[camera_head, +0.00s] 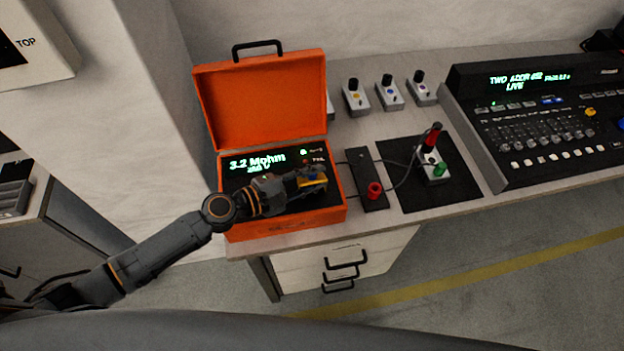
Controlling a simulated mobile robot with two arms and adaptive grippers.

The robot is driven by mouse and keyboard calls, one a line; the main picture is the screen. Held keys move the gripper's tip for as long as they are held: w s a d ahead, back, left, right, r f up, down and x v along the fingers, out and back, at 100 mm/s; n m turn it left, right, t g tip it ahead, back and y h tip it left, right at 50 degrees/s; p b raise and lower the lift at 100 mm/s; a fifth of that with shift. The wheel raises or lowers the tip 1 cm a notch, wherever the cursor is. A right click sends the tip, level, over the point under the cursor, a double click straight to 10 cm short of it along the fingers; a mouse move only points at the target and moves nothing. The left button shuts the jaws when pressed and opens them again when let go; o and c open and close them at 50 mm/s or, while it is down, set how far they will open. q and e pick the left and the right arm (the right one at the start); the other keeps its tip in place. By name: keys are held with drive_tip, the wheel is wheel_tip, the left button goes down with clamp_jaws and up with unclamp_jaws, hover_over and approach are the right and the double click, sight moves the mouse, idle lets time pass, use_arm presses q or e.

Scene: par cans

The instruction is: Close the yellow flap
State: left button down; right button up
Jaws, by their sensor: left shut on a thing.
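An orange case (288,229) stands open on the counter, its lid (262,104) raised. My right gripper is not in view.
Right of the case lie a black strip with a red knob (374,190) and cables, then a black mat (460,190) with a red-and-green-topped box (433,162). Several small switch boxes (356,97) stand behind. A lighting console (540,125) fills the right. Drawers are below the counter.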

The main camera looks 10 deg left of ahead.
use_arm(q)
drive_tip(key=shift+w+r+m+b, duration=0.1)
drive_tip(key=shift+m+b, duration=0.2)
drive_tip(key=shift+b, duration=0.2)
drive_tip(key=shift+r, duration=0.1)
drive_tip(key=c, duration=1.3)
unclamp_jaws()
drive_tip(key=shift+f, duration=0.2)
drive_tip(key=shift+s, duration=0.2)
drive_tip(key=v, duration=1.1)
drive_tip(key=shift+s+a, duration=0.3)
